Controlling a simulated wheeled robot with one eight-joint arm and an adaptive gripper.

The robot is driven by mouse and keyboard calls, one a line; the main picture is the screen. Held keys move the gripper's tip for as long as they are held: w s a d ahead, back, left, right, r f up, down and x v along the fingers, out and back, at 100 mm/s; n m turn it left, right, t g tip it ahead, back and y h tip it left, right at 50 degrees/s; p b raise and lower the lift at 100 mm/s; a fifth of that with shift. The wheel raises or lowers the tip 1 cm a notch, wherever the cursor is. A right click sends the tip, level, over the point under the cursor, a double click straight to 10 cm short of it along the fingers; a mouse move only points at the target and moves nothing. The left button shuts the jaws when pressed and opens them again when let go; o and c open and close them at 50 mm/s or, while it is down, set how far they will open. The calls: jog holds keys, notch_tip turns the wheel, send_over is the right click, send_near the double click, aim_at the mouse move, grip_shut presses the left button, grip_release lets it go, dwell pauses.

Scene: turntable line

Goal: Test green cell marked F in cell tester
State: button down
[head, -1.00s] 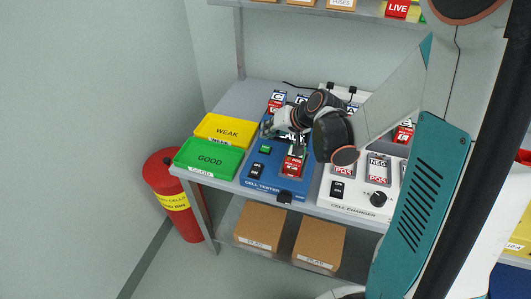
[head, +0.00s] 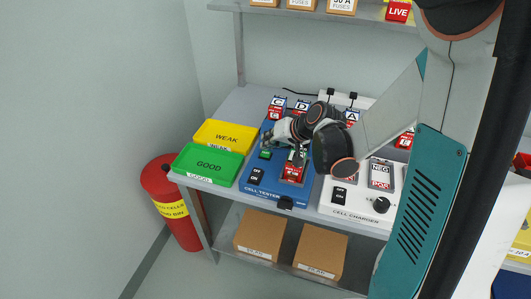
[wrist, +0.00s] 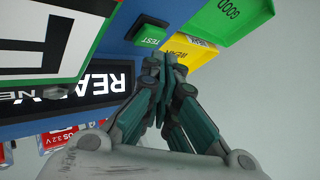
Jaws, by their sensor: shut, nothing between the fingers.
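The green cell marked F (wrist: 38,38) lies on the blue cell tester (head: 268,190), its large letter and green edge at the upper left of the wrist view. In the head view its red POS end (head: 293,172) shows, with the rest partly hidden by my gripper. The tester's green TEST button (wrist: 150,36) also shows in the head view (head: 265,154). The tester's display (wrist: 85,88) reads READY. My gripper (wrist: 158,62) is shut and empty, its fingertips close to the TEST button; I cannot tell whether they touch it.
The green GOOD tray (head: 207,178) and yellow WEAK tray (head: 232,149) stand left of the tester. The white cell charger (head: 345,213) stands to its right. More cells (head: 277,108) stand behind the tester. A red bin (head: 165,180) stands on the floor at left.

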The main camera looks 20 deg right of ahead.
aim_at(268, 151)
dwell(0.7)
jog(key=shift+f+b, duration=0.45)
jog(key=shift+b, duration=0.05)
jog(key=shift+f, duration=0.45)
dwell(0.6)
jog(key=shift+r, duration=0.1)
jog(key=shift+r+p, duration=0.45)
jog(key=shift+r, duration=0.4)
jog(key=shift+r, duration=0.1)
jog(key=shift+r+p, duration=1.9)
jog(key=shift+r, duration=0.5)
